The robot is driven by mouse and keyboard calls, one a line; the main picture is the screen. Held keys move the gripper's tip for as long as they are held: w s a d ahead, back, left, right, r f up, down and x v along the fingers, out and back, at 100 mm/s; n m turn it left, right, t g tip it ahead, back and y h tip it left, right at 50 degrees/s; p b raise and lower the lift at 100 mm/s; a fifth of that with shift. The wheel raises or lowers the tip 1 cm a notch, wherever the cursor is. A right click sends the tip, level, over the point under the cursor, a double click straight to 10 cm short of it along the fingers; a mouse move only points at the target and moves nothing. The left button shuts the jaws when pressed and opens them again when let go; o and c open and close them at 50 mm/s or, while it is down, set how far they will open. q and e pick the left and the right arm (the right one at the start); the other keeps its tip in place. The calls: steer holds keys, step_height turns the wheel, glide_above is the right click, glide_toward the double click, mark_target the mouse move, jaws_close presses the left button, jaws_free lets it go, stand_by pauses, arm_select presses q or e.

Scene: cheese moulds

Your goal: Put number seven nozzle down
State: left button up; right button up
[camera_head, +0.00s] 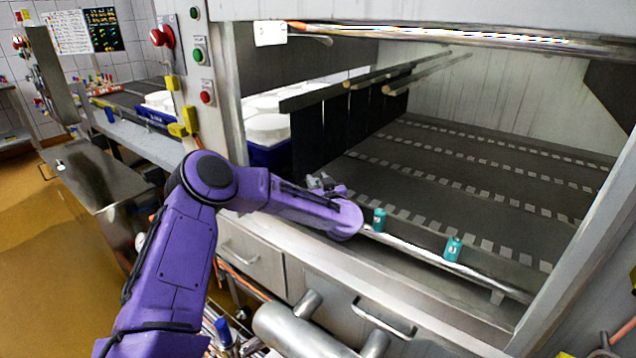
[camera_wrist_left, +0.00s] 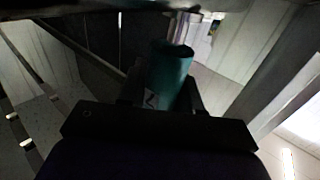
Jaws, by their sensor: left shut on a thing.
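My left gripper (camera_head: 326,186) reaches in over the front edge of the machine opening, at the end of my purple arm. In the left wrist view its dark fingers (camera_wrist_left: 163,94) are shut on a teal cylindrical nozzle (camera_wrist_left: 171,64). A dark mark shows low on that nozzle, but I cannot read it as a number. In the head view the held nozzle is not clearly visible. Two other teal nozzles stand upright along the front ledge, one just right of my wrist (camera_head: 379,220) and one farther right (camera_head: 453,248). My right gripper is not in view.
A dark conveyor belt (camera_head: 480,180) with rows of light squares lies beyond the front rail (camera_head: 440,262). Dark vertical panels (camera_head: 335,125) hang left of it. A blue crate (camera_head: 268,155) with white moulds stands behind the post with buttons (camera_head: 190,75).

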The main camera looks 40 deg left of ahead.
arm_select(q)
steer(key=shift+f, duration=0.25)
steer(key=o, duration=1)
steer(key=shift+f, duration=0.1)
steer(key=shift+r, duration=0.35)
steer(key=v, duration=0.7)
steer(key=shift+s+d, duration=0.15)
steer(key=shift+d, duration=0.1)
